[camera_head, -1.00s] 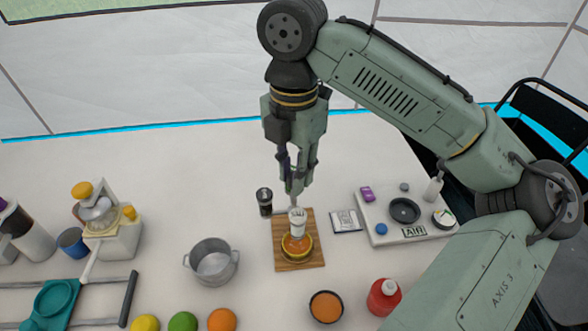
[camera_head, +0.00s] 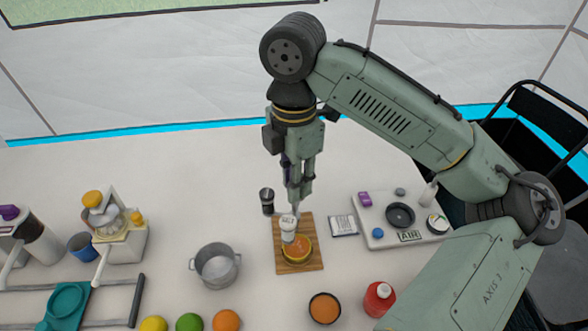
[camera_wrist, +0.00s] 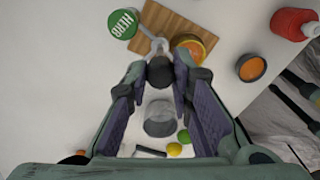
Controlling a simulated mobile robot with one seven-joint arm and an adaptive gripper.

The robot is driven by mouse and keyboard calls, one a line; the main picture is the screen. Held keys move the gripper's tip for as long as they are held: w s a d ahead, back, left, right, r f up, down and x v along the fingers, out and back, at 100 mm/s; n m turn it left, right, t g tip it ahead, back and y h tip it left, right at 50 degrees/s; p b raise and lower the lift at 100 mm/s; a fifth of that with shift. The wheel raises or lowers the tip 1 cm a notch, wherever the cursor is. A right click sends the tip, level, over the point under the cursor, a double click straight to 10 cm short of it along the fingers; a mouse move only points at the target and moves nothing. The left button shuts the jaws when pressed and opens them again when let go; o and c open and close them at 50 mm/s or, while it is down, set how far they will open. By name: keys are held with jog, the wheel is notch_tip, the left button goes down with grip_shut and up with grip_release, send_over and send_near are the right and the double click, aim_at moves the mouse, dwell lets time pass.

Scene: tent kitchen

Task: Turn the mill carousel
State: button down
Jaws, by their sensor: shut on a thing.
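The mill carousel (camera_head: 288,228) stands on a wooden board (camera_head: 283,266) in the middle of the table. In the wrist view, a green-lidded jar (camera_wrist: 122,23) and the orange jar (camera_wrist: 196,45) sit by a grey metal hub (camera_wrist: 155,45). My gripper (camera_head: 297,206) points down at the carousel. In the wrist view its fingers are closed around a dark round knob (camera_wrist: 160,72). What lies under the knob is hidden.
A black shaker (camera_head: 267,201) stands left of the board and a metal pot (camera_head: 215,265) further left. A booklet (camera_head: 343,226) and a white device tray (camera_head: 380,241) lie right. A red bottle (camera_head: 379,299), an orange bowl (camera_head: 324,308) and fruit are in front.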

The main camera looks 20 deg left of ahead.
jog(key=m+p, duration=0.1)
jog(key=m, duration=0.1)
jog(key=m+p, duration=0.1)
jog(key=shift+r+m+p, duration=0.2)
jog(key=shift+m+p, duration=0.1)
jog(key=shift+m, duration=0.1)
jog(key=m+p, duration=0.1)
jog(key=m, duration=0.2)
jog(key=shift+f+m, duration=0.15)
jog(key=shift+m, duration=0.15)
jog(key=m, duration=0.3)
jog(key=shift+m, duration=0.3)
jog(key=m, duration=0.4)
jog(key=shift+m, duration=0.3)
jog(key=m, duration=0.3)
jog(key=shift+m, duration=0.3)
jog(key=m, duration=0.4)
jog(key=shift+m, duration=0.3)
jog(key=m, duration=0.4)
jog(key=shift+m, duration=2.1)
